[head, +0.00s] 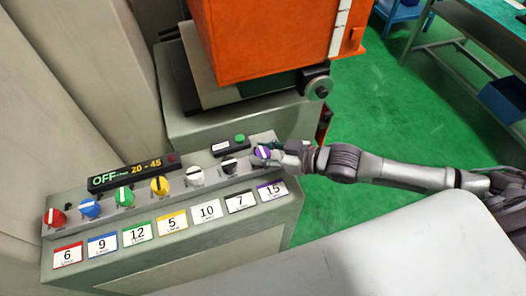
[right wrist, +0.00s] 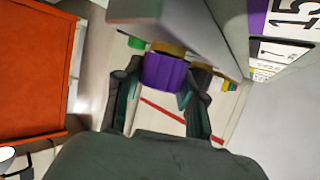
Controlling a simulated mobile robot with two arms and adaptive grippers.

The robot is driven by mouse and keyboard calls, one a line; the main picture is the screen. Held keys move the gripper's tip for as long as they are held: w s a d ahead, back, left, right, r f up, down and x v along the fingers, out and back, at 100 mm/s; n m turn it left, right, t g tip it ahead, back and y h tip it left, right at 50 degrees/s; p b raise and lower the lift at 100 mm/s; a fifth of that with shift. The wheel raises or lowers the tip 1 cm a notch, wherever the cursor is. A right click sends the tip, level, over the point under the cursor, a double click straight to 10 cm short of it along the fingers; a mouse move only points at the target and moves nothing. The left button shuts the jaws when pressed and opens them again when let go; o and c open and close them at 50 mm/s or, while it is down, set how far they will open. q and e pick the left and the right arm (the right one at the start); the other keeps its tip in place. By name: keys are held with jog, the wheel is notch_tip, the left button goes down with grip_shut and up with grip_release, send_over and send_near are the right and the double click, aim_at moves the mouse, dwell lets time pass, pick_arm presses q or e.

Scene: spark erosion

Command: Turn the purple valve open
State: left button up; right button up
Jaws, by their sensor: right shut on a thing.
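The purple valve (head: 262,152) is the rightmost knob on the grey control panel (head: 150,250), above a purple label (head: 271,190) reading 15. A white line marks its face. My right gripper (head: 276,154) reaches it from the right and is shut on it. In the right wrist view, the purple valve (right wrist: 163,72) sits between the two fingers of the right gripper (right wrist: 160,80). The display (head: 131,172) on the panel reads OFF and 20 - 45. My left gripper is not in view.
Red (head: 54,217), blue (head: 89,208), green, yellow (head: 159,185), white and black (head: 228,165) valves line the panel to the left. A green button (head: 239,138) sits behind the black one. An orange machine housing (head: 265,40) stands behind.

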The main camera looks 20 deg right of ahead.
dwell(0.5)
jog(key=o, duration=1.2)
jog(key=shift+c, duration=0.2)
jog(key=v, duration=1.2)
jog(key=shift+w, duration=0.15)
